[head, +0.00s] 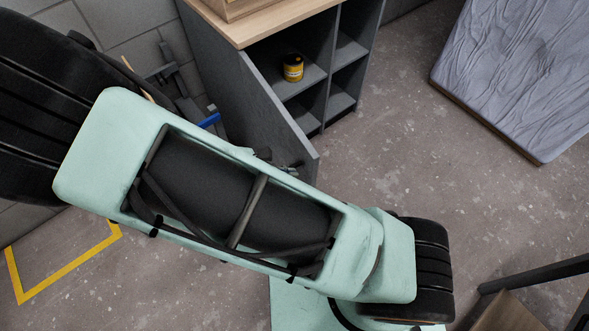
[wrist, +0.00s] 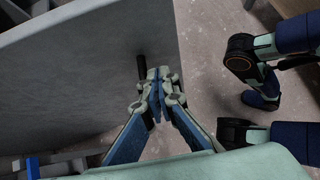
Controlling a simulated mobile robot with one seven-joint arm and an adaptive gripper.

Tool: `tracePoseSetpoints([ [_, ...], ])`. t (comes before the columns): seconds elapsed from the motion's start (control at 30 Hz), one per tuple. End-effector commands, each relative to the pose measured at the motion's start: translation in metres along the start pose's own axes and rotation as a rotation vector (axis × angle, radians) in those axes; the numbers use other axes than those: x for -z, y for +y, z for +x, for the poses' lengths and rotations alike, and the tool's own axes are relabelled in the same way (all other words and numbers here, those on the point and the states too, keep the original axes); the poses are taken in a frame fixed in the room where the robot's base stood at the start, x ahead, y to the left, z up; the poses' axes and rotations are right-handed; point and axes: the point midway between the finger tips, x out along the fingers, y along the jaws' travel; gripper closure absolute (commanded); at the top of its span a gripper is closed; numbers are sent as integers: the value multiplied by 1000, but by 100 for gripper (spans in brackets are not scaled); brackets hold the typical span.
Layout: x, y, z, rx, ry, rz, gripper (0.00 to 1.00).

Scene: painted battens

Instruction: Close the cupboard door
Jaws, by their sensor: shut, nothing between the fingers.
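The dark grey cupboard (head: 330,75) stands at the top middle of the head view, its shelves exposed. Its door (head: 255,115) stands open, reaching toward my arm; the arm hides its lower part. In the wrist view the door (wrist: 80,75) fills the left and upper middle as a broad grey panel. A black bar handle (wrist: 141,67) is on it near its free edge. My gripper (wrist: 156,90) is shut and empty, its fingertips close to the handle. I cannot tell whether they touch the door or handle. In the head view my arm mostly hides the gripper.
A yellow and black tin (head: 293,68) stands on a cupboard shelf. A wooden box (head: 232,8) sits on the top. A grey covered slab (head: 515,75) lies at the right. Blue-marked equipment (head: 210,119) is left of the door. Concrete floor (head: 395,150) is clear before the shelves.

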Motion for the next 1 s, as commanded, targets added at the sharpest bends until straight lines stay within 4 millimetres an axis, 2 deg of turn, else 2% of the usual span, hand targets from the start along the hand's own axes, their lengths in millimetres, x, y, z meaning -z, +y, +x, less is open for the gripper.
tracePoseSetpoints([
  [0.2, -13, 0, 13, 1, 1, -1, 100],
  [1.0, -22, 6, 21, -15, 1, -15, 100],
])
